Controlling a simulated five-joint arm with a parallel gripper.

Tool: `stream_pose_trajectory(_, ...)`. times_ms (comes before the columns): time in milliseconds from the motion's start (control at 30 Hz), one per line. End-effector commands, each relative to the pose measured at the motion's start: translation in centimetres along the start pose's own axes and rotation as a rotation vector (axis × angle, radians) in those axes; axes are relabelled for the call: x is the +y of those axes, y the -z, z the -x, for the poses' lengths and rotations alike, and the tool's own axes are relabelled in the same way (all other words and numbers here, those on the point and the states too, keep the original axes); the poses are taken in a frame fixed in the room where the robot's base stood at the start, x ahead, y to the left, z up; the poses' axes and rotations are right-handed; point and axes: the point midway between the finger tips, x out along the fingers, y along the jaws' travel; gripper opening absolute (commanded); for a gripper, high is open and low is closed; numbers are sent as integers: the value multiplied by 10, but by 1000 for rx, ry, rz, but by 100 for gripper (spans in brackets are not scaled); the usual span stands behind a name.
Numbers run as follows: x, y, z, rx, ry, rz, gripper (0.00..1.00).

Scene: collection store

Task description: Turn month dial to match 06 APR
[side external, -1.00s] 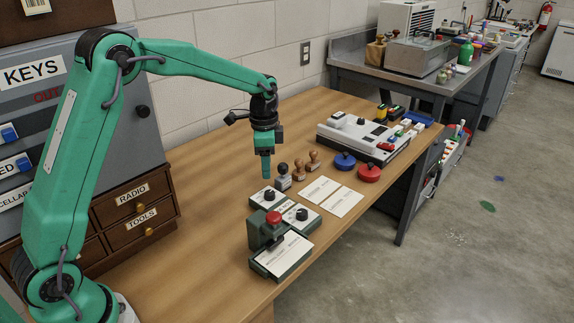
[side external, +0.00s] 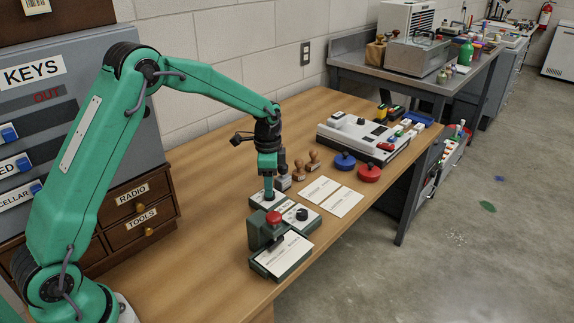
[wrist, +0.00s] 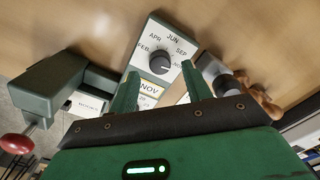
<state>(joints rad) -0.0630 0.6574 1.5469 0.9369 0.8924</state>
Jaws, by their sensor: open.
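The month dial's panel (wrist: 185,45) shows in the wrist view with FEB, APR, JUN and SEP around a black knob (wrist: 160,62). A light mark on the knob points roughly right, below SEP. A label reading NOV (wrist: 149,87) lies below the knob, partly hidden. My gripper (wrist: 160,72) is open, its fingers on either side of the knob in this view; contact cannot be told. In the side view my gripper (side external: 269,196) is down over the farther dial box (side external: 257,201) and hides its knob. A second dial (side external: 302,214) stands nearer.
A press with a red knob (side external: 273,217) stands close in front, with a card on its base (side external: 282,255). Stamps (side external: 312,159) stand just behind my gripper. Two white cards (side external: 345,202), blue and red pads (side external: 369,173) lie right. Bare table is left.

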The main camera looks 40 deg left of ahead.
Motion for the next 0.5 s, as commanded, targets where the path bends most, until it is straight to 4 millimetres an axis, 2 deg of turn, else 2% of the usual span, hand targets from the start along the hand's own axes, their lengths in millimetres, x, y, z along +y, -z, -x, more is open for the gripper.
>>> stream_pose_trajectory(200, 0, 0, -22, -2, -2, 0, 49)
stream_pose_trajectory(500, 0, 0, -27, 0, 0, 0, 49)
